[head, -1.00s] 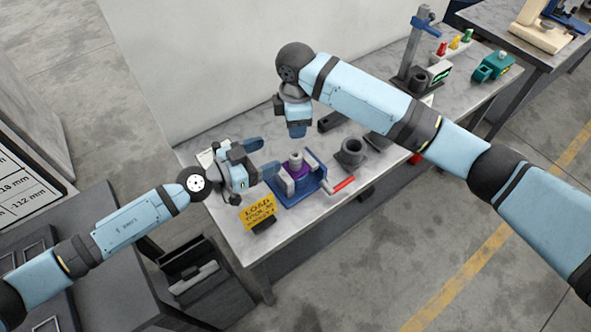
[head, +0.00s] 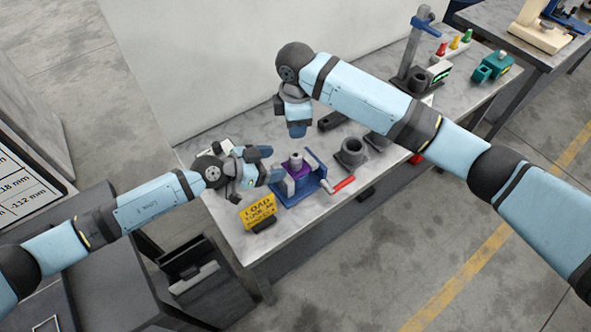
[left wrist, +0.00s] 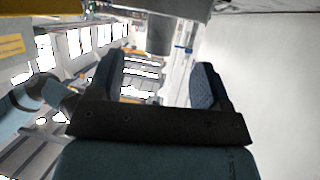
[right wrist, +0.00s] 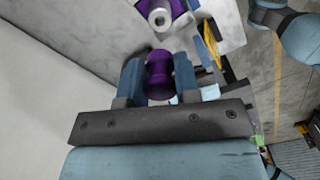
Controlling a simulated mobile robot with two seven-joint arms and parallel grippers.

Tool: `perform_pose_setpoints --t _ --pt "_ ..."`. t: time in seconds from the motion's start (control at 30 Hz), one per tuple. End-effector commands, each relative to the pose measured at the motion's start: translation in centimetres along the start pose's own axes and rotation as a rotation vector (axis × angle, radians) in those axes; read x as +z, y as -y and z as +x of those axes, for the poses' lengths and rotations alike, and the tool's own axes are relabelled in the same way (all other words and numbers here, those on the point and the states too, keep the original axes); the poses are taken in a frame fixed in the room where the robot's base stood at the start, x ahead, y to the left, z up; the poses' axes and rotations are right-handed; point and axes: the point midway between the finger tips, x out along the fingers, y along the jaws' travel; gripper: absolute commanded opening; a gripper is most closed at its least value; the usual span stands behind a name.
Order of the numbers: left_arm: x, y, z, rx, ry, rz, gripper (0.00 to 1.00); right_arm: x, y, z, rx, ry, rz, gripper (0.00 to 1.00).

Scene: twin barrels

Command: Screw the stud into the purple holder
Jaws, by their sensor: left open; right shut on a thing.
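A purple holder block (head: 303,172) is clamped in the blue vise (head: 301,188) on the table. A grey cylinder (head: 296,158) with a hole in its top stands in the block. Both show at the top of the right wrist view, the block (right wrist: 177,8) and the cylinder (right wrist: 159,18). My right gripper (right wrist: 158,65) is shut on a purple spool-shaped piece (right wrist: 160,75). In the head view my right gripper (head: 298,132) hangs above and behind the vise, hiding that piece. My left gripper (head: 267,164) is open and empty, sideways, just left of the cylinder and vise.
A yellow sign (head: 258,211) stands in front of the vise. The red vise handle (head: 344,184) sticks out to the right, near a dark round socket (head: 351,152). A grey post stand (head: 409,70) and coloured pieces stand farther right. The front right of the table is mostly clear.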

Motion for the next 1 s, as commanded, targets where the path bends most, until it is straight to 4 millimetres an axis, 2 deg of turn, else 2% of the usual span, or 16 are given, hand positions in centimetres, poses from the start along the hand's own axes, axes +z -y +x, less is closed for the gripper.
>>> perform_pose_setpoints --t 0.03,0.2,0.4,0.57,0.83,0.87,1.0 --pt "-0.2 0.0 1.2 0.0 -0.002 0.001 0.72 0.0 0.0 0.0 0.0 0.0 0.0 0.07" --pt "-0.1 0.0 4.3 0.001 -0.001 0.002 0.72 0.0 0.0 0.0 0.0 0.0 0.0 0.07" --pt "-0.1 0.0 6.6 0.0 -0.001 0.0 0.72 0.0 0.0 0.0 0.0 0.0 0.0 0.07" --pt "-0.1 0.0 7.4 0.0 -0.002 0.0 0.72 0.0 0.0 0.0 0.0 0.0 0.0 0.07" --pt "-0.1 0.0 7.4 0.0 -0.001 0.0 0.72 0.0 0.0 0.0 0.0 0.0 0.0 0.07" --pt "-0.1 0.0 7.4 0.0 -0.001 0.0 0.67 0.0 0.0 0.0 0.0 0.0 0.0 0.07" --pt "-0.1 0.0 7.4 0.0 -0.001 0.0 0.35 0.0 0.0 0.0 0.0 0.0 0.0 0.07"
